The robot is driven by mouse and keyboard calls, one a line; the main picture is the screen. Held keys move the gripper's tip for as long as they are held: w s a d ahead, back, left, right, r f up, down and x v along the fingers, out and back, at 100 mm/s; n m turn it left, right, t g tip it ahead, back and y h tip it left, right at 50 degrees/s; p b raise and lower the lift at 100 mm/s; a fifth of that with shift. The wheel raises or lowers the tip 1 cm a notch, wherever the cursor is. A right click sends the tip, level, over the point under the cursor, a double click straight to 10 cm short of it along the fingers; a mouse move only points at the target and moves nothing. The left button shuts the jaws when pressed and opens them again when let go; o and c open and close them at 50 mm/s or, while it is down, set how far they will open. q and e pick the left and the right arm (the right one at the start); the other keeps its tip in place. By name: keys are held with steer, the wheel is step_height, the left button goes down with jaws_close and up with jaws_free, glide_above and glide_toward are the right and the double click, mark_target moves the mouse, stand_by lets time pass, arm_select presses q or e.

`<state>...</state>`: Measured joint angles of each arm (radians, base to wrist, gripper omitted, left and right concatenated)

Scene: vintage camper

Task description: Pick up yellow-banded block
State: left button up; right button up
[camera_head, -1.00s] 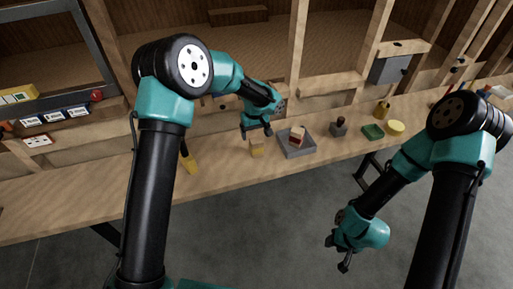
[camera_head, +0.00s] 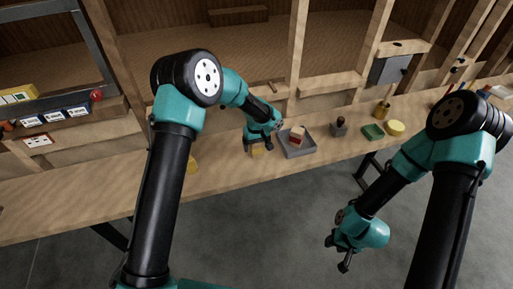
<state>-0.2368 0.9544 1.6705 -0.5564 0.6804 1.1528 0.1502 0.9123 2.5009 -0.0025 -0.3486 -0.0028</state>
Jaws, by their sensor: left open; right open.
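The yellow-banded block (camera_head: 257,149) is a small wooden block on the workbench (camera_head: 222,181), just left of a grey tray. My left gripper (camera_head: 257,144) is open and low over this block. Its fingers partly cover the block, and I cannot tell whether they touch it. My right gripper (camera_head: 345,262) is open and empty, hanging over the floor in front of the bench.
The grey tray (camera_head: 300,153) holds a red and wooden block (camera_head: 297,136). A yellow item (camera_head: 193,165) is partly hidden behind my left arm.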

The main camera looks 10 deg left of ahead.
arm_select(q)
steer(key=shift+f, duration=0.2)
steer(key=shift+c, duration=0.5)
steer(key=c, duration=0.9)
steer(key=shift+r, duration=0.1)
steer(key=shift+c, duration=0.2)
steer(key=shift+r, duration=1.5)
steer(key=shift+s+d+r, duration=0.1)
steer(key=shift+s+r, duration=0.1)
steer(key=shift+s, duration=0.05)
steer(key=s+d+r, duration=0.1)
steer(key=s+d, duration=0.1)
steer(key=s, duration=1.3)
steer(key=shift+s+d+r, duration=0.15)
steer(key=shift+r, duration=0.05)
